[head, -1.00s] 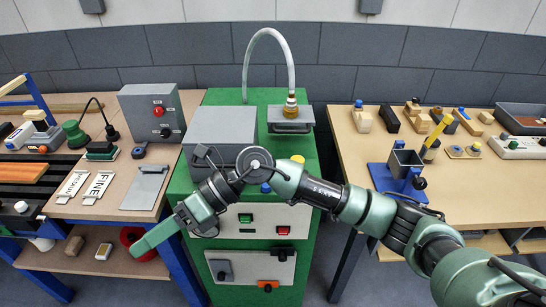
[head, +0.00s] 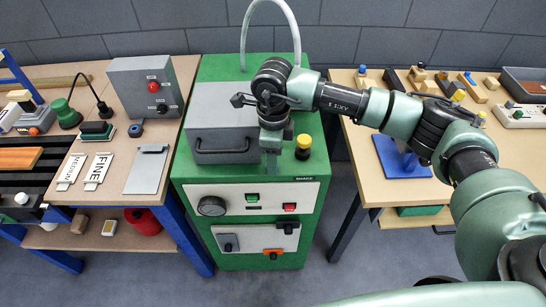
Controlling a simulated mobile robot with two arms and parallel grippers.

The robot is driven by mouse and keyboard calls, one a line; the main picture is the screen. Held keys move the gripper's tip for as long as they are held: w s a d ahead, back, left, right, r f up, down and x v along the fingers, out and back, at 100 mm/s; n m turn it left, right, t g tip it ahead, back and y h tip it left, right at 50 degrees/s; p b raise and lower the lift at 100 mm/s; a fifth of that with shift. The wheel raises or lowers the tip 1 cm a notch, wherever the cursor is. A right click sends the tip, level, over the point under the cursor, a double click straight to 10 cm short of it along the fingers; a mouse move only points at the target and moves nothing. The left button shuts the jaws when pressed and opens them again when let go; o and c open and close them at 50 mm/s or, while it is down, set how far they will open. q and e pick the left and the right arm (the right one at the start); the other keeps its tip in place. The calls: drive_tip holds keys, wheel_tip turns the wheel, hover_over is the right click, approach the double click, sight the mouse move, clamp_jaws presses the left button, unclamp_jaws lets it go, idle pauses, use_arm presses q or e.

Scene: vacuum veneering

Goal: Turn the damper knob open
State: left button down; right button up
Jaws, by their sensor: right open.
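The green cabinet (head: 190,165) stands in the middle. Its white front panel (head: 308,190) carries a round black knob (head: 211,206), a green switch (head: 252,198) and a red switch (head: 290,207). A yellow-topped black knob (head: 303,147) stands on the cabinet top at the right. I cannot tell by label which is the damper knob. My right gripper (head: 271,168) is open and points down over the cabinet top, left of the yellow knob and apart from it. It is seen nearly edge-on. My left gripper is not in view.
A grey box with a handle (head: 222,143) stands on the cabinet, close left of my right gripper. A lower plate holds a grey lever (head: 228,243) and an orange one (head: 273,253). Workbenches flank the cabinet. A control box (head: 148,86) stands on the left bench.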

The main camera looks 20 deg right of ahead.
drive_tip(key=shift+f, duration=0.55)
drive_tip(key=shift+w+f, duration=0.2)
drive_tip(key=shift+f, duration=0.45)
drive_tip(key=shift+s, duration=0.1)
clamp_jaws()
drive_tip(key=shift+f+m+b, duration=0.2)
drive_tip(key=shift+m+b, duration=0.7)
drive_tip(key=shift+b, duration=0.05)
drive_tip(key=shift+r+m+b, duration=0.15)
drive_tip(key=shift+m+b, duration=0.15)
drive_tip(key=shift+m, duration=0.3)
drive_tip(key=shift+r, duration=0.1)
unclamp_jaws()
